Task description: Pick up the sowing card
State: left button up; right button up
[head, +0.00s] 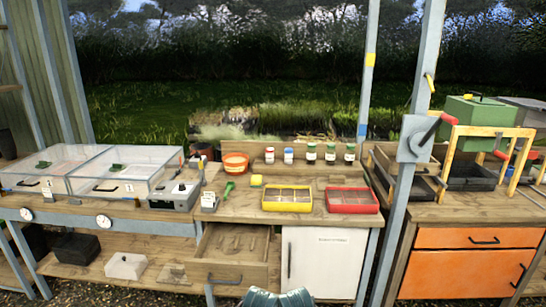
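A small white card with dark marks (209,199) stands on the wooden bench, just right of the grey box-like device; it may be the sowing card, but its print is too small to read. It stands a little behind the open drawer. Neither of my grippers shows in the head view. A grey-teal part at the bottom centre edge looks like part of my own body.
A wooden drawer (232,262) is pulled out below the card. A green tool (228,190), yellow tray (287,199), red tray (352,200) and orange pot (235,163) are right of the card. The grey device (176,196) is close on its left. A post (403,180) rises at right.

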aim_at(47, 193)
jog(key=u, duration=1.55)
jog(key=i+j+z, duration=0.1)
jog(key=z, duration=0.55)
jog(key=i+j+z, duration=0.6)
jog(key=j, duration=0.35)
jog(key=i+j, duration=0.2)
jog(key=j, duration=0.15)
jog(key=i+j+z, duration=0.1)
jog(key=j, duration=0.2)
jog(key=i+j, duration=0.2)
jog(key=j, duration=0.15)
jog(key=i+j+z, duration=0.1)
jog(key=j, duration=0.25)
jog(key=i+j, duration=0.25)
jog(key=j, duration=0.15)
jog(key=i+j+z, duration=0.1)
jog(key=j, duration=0.25)
jog(key=i+j, duration=0.2)
jog(key=j, duration=0.15)
jog(key=i+j, duration=0.15)
jog(key=j, duration=0.2)
jog(key=i+j, duration=0.1)
jog(key=j, duration=0.3)
jog(key=i+j, duration=0.15)
jog(key=j, duration=0.2)
jog(key=i+j, duration=0.1)
jog(key=j, duration=0.25)
